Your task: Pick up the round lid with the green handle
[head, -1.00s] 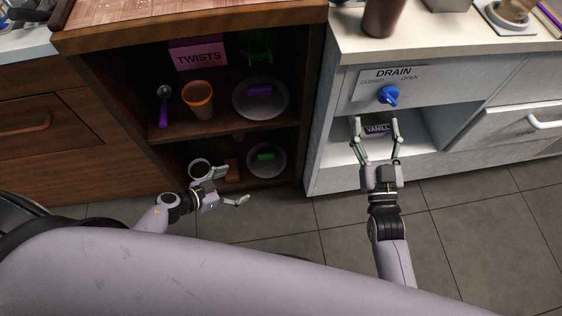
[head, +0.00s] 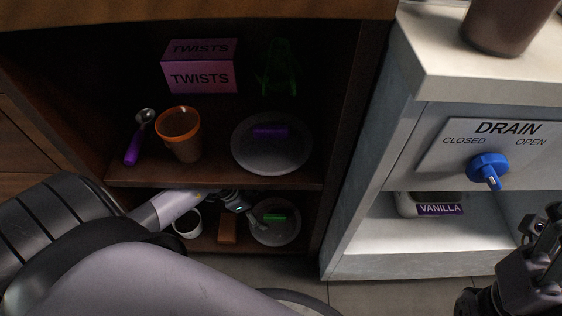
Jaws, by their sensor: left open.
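The round grey lid with the green handle (head: 289,234) lies on the lower shelf of the dark wooden cabinet. Its green handle (head: 275,217) faces up. My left gripper (head: 258,217) is open and reaches into the lower shelf from the left. Its fingers are over the left part of the lid, close to the handle. I cannot tell whether they touch it. My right gripper (head: 541,227) is at the right edge, in front of the white cabinet and partly cut off, so its opening is unclear.
On the shelf above are a lid with a purple handle (head: 297,150), an orange-rimmed cup (head: 181,146), a purple scoop (head: 133,147) and a TWISTS box (head: 199,79). A white cup (head: 187,226) and a brown block (head: 228,226) stand left of the green-handled lid.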

